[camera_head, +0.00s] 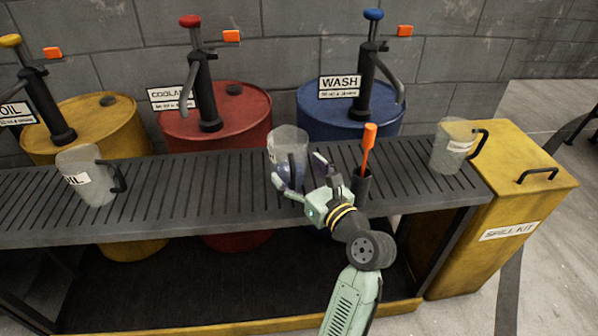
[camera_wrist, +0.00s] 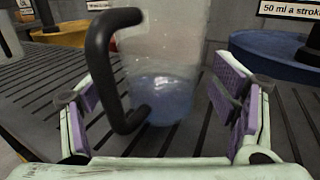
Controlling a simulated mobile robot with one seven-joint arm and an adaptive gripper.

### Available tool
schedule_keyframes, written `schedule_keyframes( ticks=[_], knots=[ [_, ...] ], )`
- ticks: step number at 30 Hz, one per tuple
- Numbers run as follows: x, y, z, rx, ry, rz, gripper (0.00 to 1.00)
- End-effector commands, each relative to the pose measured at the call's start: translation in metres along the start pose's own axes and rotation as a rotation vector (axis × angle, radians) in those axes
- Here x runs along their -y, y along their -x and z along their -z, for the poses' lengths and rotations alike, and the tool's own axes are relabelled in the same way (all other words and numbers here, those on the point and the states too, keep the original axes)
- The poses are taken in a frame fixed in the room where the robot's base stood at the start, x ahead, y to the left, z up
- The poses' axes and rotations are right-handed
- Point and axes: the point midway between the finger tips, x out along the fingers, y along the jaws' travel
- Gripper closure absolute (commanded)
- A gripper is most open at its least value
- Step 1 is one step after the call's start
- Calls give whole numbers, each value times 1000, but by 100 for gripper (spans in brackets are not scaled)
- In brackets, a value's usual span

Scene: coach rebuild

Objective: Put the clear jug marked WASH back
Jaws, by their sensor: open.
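A clear jug (camera_head: 286,142) with bluish liquid in its lower part stands upright on the slatted bench (camera_head: 215,200), in front of the blue drum marked WASH (camera_head: 320,118). Its own marking is not visible. My gripper (camera_head: 297,170) is open at the jug's near side. In the wrist view the jug (camera_wrist: 172,62) stands between the spread fingers of my gripper (camera_wrist: 158,92), with visible gaps. Its black handle (camera_wrist: 98,70) points toward me and lies near the left finger.
An orange-handled tool (camera_head: 369,140) stands in a black holder just right of my gripper. A jug marked OIL (camera_head: 85,177) stands left, another labelled jug (camera_head: 450,150) right. A red drum (camera_head: 240,110) and yellow drum (camera_head: 95,125) stand behind; a yellow spill-kit box (camera_head: 510,190) is right.

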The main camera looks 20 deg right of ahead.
Motion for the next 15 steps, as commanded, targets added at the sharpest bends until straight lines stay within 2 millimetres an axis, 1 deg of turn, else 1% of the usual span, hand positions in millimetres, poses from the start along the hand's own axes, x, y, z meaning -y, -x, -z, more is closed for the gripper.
schedule_keyframes(
  ticks=[5,8,11,15],
  knots=[
    [0,1,-2,0,0,1,21],
    [1,12,-2,1,0,3,21],
    [1,31,-1,0,0,4,21],
    [1,63,-1,0,0,6,21]
  ],
)
